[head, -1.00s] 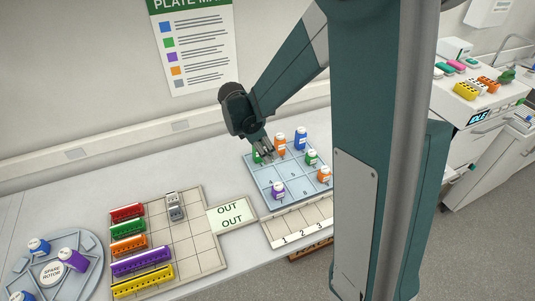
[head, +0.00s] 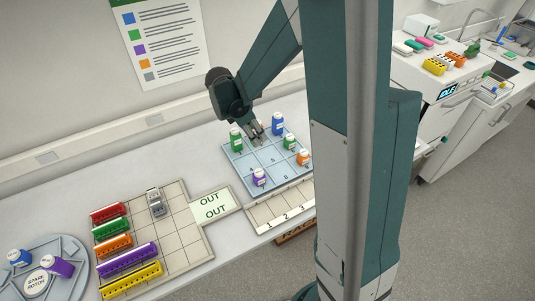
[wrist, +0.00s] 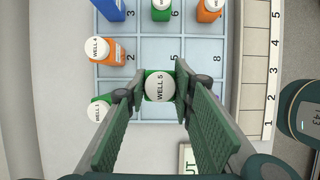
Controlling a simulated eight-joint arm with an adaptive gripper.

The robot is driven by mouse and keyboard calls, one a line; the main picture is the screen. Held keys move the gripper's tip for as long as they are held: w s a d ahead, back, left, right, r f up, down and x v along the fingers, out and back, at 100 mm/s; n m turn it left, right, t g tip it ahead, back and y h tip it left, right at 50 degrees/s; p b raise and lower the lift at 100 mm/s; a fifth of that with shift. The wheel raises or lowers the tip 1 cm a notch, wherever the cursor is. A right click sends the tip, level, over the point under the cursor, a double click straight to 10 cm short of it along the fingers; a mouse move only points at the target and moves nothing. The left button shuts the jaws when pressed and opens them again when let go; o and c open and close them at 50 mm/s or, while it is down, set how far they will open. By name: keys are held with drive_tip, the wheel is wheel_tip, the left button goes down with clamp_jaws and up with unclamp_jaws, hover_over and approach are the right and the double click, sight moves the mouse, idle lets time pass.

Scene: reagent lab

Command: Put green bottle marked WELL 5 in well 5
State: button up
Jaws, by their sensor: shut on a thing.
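The green bottle marked WELL 5 (wrist: 160,86) stands between the two fingers of my gripper (wrist: 157,92) in the wrist view. The gripper is shut on it, with its white cap facing the camera. The bottle appears near the line between well 5 and the cell below it in that picture; its height above the plate is hard to tell. In the head view my gripper (head: 258,137) is over the back left part of the blue well plate (head: 243,167), and the held bottle cannot be made out there.
Other bottles stand around: green WELL 1 (wrist: 98,111), orange WELL 4 (wrist: 99,48), blue (head: 278,124), another green (head: 290,142), orange (head: 303,158) and purple (head: 260,177). An OUT sign (head: 209,203) and a rack tray (head: 180,235) lie to the left.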

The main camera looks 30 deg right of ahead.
drive_tip(key=d, duration=0.5)
drive_tip(key=shift+s+d, duration=0.1)
drive_tip(key=shift+d, duration=0.3)
drive_tip(key=shift+f+p, duration=0.3)
drive_tip(key=shift+f, duration=2.55)
drive_tip(key=shift+f, duration=0.1)
drive_tip(key=shift+f, duration=2)
drive_tip(key=shift+f, duration=0.15)
drive_tip(key=o, duration=0.9)
